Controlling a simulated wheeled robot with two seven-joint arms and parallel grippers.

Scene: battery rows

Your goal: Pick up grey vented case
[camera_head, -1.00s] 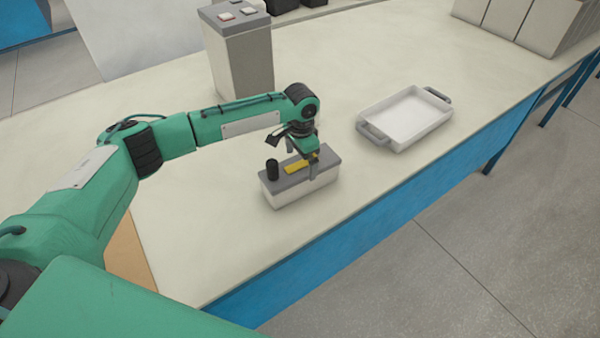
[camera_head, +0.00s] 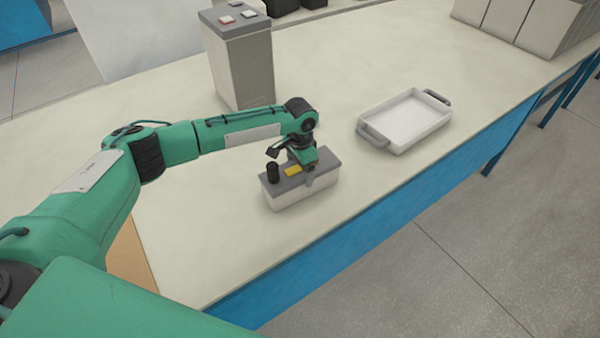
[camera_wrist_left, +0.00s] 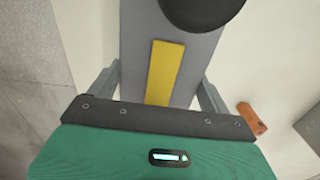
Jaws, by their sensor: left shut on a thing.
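The case (camera_head: 290,196) has a pale body, a grey lid, a black round knob and a yellow label. It stands upright on the worktop, near the front edge. It also shows in the left wrist view (camera_wrist_left: 201,52), where its grey top, yellow strip and black knob lie between the fingers. My left gripper (camera_head: 308,172) is down over the lid, shut on the case with one finger on each side. In the left wrist view the left gripper (camera_wrist_left: 160,90) straddles the lid. Vents cannot be made out. My right gripper is not in view.
A white tray (camera_head: 444,121) with grey handles stands to the right. A tall pale box (camera_head: 240,75) with a grey top stands behind. Pale blocks (camera_head: 535,25) line the far right. The worktop (camera_head: 345,75) between them is clear. A small orange-brown piece (camera_wrist_left: 251,118) shows in the wrist view.

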